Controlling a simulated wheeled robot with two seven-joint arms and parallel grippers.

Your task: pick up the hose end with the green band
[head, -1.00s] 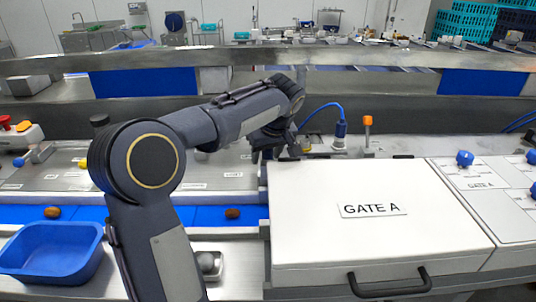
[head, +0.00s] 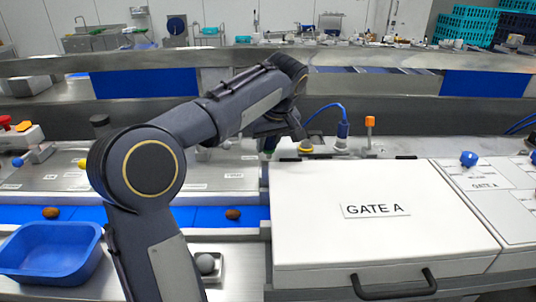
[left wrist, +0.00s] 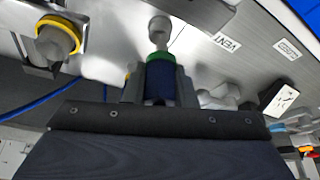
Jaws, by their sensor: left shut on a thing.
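The hose end is a dark blue cylinder (left wrist: 160,82) with a green band (left wrist: 160,57) at its top in the left wrist view. My left gripper (left wrist: 160,85) is shut on it, with a grey finger on either side. A pale grey round-headed fitting (left wrist: 159,30) stands just beyond the green band; I cannot tell whether they touch. My right gripper is not in view.
A yellow-ringed fitting (left wrist: 57,38) lies beside the gripper, and a blue hose (left wrist: 40,103) runs nearby. In the head view, a blue connector (head: 342,130) and an orange-topped post (head: 370,124) stand behind the GATE A box (head: 390,240). A blue tub (head: 50,250) sits front left.

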